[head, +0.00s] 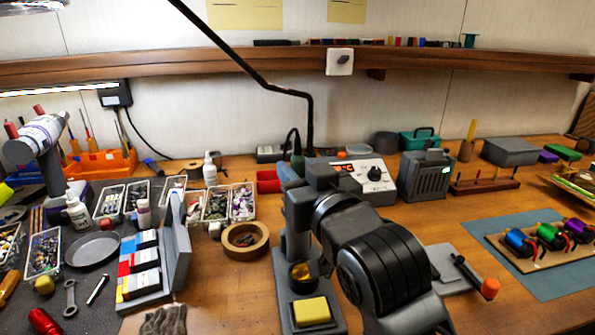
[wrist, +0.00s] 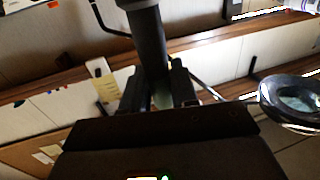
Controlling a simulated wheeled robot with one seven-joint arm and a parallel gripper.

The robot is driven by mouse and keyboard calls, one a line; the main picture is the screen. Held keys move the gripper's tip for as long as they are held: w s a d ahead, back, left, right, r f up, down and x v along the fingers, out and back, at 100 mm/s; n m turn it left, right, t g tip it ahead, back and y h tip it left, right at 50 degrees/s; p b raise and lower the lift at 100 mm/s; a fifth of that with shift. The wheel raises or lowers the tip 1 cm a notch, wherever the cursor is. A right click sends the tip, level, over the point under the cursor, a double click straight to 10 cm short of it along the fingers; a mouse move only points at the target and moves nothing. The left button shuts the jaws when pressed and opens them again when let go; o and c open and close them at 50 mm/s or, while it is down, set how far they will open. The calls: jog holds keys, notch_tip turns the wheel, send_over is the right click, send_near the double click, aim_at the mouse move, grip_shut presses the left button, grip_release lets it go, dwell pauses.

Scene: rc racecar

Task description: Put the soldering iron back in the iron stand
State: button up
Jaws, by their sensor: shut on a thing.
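The soldering iron (head: 297,158) is held upright, its dark handle and cable end showing just above my gripper in the head view. In the wrist view its dark round handle (wrist: 148,45) runs up from between the fingers, with a greenish part lower down. My gripper (wrist: 165,92) is shut on it. The iron stand (head: 287,312), a grey base with a yellow sponge and a brass-coloured round part, stands on the bench below my gripper and wrist. My arm hides part of the stand and the iron's tip, so I cannot tell whether the iron touches the stand.
The soldering station (head: 365,178) stands behind my arm, beside a grey ventilated box (head: 425,175). A tape roll (head: 246,240) and an open grey case (head: 155,270) lie left of the stand. A board with coloured coils (head: 545,240) is at right. A black lamp arm (head: 250,72) hangs overhead.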

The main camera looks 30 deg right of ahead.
jog(key=o, duration=1.4)
jog(key=shift+o, duration=0.2)
jog(key=shift+s, duration=0.1)
jog(key=shift+s+a+r+p, duration=0.1)
jog(key=shift+s+r, duration=0.25)
jog(key=shift+s, duration=0.8)
jog(key=shift+s+a+r+p, duration=0.15)
jog(key=shift+s+r, duration=0.15)
jog(key=shift+s, duration=0.8)
jog(key=shift+s+a+r+p, duration=0.1)
jog(key=shift+s+r, duration=0.25)
jog(key=shift+s, duration=0.8)
